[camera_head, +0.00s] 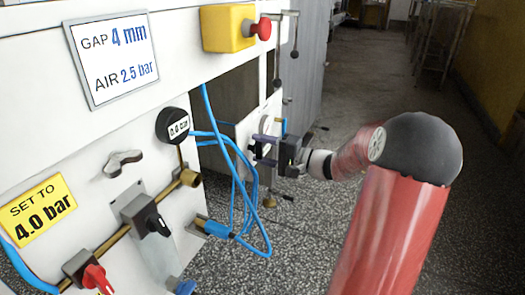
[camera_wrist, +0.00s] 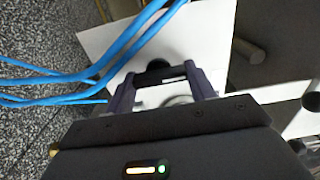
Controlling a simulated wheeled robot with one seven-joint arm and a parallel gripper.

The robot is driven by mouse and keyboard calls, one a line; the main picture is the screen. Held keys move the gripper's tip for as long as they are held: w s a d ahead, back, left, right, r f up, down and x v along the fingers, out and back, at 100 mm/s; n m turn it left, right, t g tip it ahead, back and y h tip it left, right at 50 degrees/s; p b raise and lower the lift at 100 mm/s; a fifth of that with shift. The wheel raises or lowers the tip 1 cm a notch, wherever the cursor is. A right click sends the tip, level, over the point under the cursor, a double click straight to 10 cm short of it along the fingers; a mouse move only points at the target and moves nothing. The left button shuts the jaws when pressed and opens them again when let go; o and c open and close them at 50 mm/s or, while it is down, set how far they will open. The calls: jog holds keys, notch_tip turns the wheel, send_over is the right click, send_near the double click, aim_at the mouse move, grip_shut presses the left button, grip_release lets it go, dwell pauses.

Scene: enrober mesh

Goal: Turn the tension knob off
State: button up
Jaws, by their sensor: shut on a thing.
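My gripper (camera_wrist: 160,73) reaches a white panel (camera_wrist: 215,30) with its two purple-grey fingers set apart around a small black knob (camera_wrist: 155,72). The fingers are shut on this knob, which I take as the tension knob; its pointer position is hard to make out. In the head view my gripper (camera_head: 262,147) is at the white panel (camera_head: 244,130) in the middle, beyond the nearer machine front. The knob itself is mostly hidden there by the fingers.
Blue hoses (camera_head: 238,175) hang close left of my gripper and cross the wrist view (camera_wrist: 120,48). The nearer front carries a gauge (camera_head: 172,125), a black valve knob (camera_head: 157,226), a red knob (camera_head: 97,278) and an emergency stop (camera_head: 263,29). Open speckled floor lies right.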

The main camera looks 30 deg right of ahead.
jog(key=o, duration=1)
jog(key=v, duration=0.7)
jog(key=shift+s+d+p, duration=0.25)
jog(key=shift+s+p, duration=0.1)
jog(key=shift+p, duration=0.05)
